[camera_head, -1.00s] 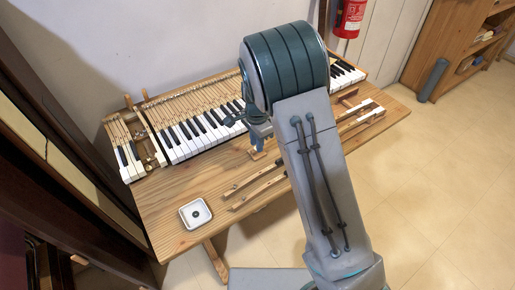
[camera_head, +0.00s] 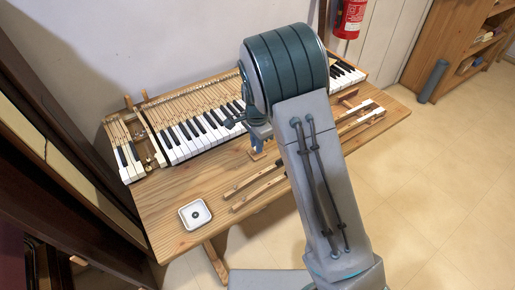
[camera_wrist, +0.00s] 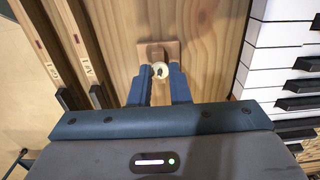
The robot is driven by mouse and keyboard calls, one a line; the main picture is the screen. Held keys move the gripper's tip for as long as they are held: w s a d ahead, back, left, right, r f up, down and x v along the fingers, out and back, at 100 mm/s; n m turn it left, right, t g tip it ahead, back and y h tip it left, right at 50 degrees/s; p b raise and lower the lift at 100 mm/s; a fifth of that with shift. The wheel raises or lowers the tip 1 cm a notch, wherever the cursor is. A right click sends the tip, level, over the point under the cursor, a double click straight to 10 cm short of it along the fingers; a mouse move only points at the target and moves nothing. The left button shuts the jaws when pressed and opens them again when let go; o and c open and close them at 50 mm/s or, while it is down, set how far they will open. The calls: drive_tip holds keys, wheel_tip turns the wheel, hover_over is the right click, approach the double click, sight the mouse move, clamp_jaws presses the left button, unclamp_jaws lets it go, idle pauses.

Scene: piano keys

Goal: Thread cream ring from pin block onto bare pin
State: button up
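In the wrist view, the cream ring (camera_wrist: 160,70) sits between the two blue fingertips of my gripper (camera_wrist: 160,74). The fingertips appear to touch it from both sides. A dark spot shows in the ring's middle. The small wooden pin block (camera_wrist: 172,47) is on the table just beyond and under the ring. I cannot tell whether the ring is still around a pin or lifted. In the head view, my arm hides most of the gripper (camera_head: 257,146) and the ring. I cannot make out the bare pin for certain.
The keyboard (camera_head: 190,137) runs along the back of the wooden table (camera_head: 165,205). It also shows at right in the wrist view (camera_wrist: 275,60). Loose wooden key sticks (camera_head: 258,188) lie near the front edge. A white dish (camera_head: 195,214) with a dark centre stands front left, with clear tabletop around it.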

drive_tip(key=shift+r, duration=0.25)
drive_tip(key=shift+r+p, duration=1.05)
drive_tip(key=shift+r, duration=0.1)
drive_tip(key=shift+r, duration=0.2)
drive_tip(key=shift+r+p, duration=2.25)
drive_tip(key=shift+r, duration=0.7)
